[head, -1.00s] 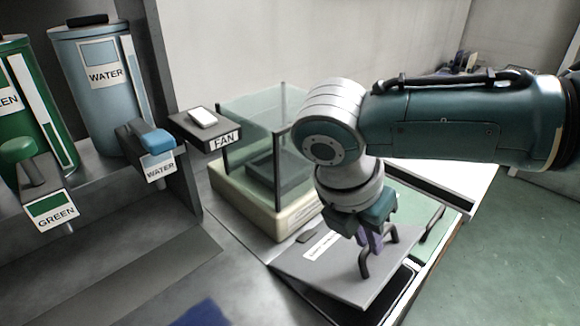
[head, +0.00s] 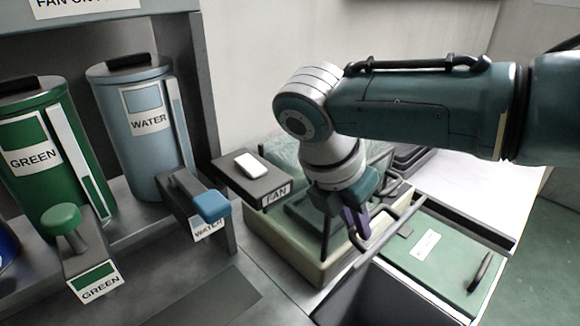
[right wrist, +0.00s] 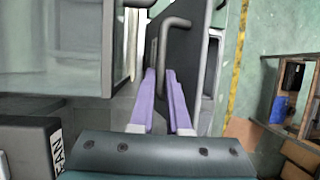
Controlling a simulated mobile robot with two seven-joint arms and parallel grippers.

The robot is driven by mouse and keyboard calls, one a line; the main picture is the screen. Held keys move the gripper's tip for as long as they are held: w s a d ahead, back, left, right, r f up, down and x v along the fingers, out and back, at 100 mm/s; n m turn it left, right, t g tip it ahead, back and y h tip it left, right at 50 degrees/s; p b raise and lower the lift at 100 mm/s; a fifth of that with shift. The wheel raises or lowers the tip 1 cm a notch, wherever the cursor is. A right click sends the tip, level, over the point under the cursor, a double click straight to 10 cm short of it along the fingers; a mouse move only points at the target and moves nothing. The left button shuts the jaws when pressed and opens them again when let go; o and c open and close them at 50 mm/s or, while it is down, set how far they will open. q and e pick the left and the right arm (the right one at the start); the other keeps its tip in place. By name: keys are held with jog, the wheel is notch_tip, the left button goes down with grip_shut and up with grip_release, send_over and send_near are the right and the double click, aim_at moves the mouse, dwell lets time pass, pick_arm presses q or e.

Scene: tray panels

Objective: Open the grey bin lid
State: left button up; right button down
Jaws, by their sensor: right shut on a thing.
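The grey bin lid (head: 343,292) stands steeply raised in the head view, seen nearly edge-on. Its dark bar handle (head: 398,213) sticks out near the top. In the right wrist view the lid (right wrist: 187,42) is a dark upright panel, with the handle (right wrist: 163,45) on its left face. My right gripper (head: 357,228) is shut on this handle; its purple fingers (right wrist: 160,82) lie on either side of the bar in the wrist view. My left gripper is not in view.
A green lid (head: 425,250) with its own handle lies flat to the right. A clear-walled box (head: 300,250) with a cream base stands close behind the grey lid. The FAN switch block (head: 252,180), WATER lever (head: 208,205) and GREEN knob (head: 62,218) are on the left.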

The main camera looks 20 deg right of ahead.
jog(key=shift+w+a, duration=0.5)
jog(key=c, duration=0.9)
grip_release()
jog(key=shift+w+a+r, duration=0.1)
jog(key=shift+w+r, duration=0.05)
jog(key=shift+w, duration=0.05)
jog(key=shift+s, duration=0.1)
